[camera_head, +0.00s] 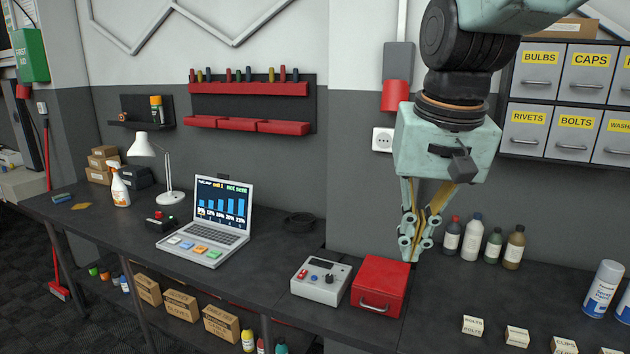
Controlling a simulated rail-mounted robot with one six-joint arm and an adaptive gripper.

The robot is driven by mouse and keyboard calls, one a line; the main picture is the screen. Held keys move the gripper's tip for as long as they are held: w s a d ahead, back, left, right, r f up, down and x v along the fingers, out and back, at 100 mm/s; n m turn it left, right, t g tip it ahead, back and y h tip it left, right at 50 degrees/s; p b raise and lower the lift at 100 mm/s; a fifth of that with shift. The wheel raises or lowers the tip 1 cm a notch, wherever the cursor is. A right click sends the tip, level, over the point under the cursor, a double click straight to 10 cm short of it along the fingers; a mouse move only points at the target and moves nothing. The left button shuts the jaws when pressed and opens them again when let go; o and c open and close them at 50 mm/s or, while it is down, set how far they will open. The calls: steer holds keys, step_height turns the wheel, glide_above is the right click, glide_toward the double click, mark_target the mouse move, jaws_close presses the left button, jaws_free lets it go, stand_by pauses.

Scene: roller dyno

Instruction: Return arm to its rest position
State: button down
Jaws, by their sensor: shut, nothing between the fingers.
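My gripper (411,255) hangs from my arm at the upper right of the head view, pointing down. Its fingers are shut with nothing between them. In the picture the fingertips appear just above the back right corner of a closed red box (379,284) with a metal handle on its front. I cannot tell the exact gap between the fingertips and the box.
A dark workbench (290,245) carries a laptop (212,215), a grey control box (321,279), a white lamp (166,170) and several bottles (472,236). Small labelled blocks (517,336) and a spray can (603,288) stand at right. Labelled drawers (539,72) hang on the wall.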

steer(key=s+d+f+b, duration=0.2)
steer(key=s+f, duration=0.1)
steer(key=s, duration=0.8)
steer(key=s+d+f+n+t+b, duration=0.1)
steer(key=s+d+f+b, duration=0.1)
steer(key=s, duration=1)
steer(key=shift+s+d+f+n, duration=0.2)
steer(key=shift+s+f+n, duration=0.1)
steer(key=shift+f, duration=0.6)
steer(key=shift+w, duration=0.15)
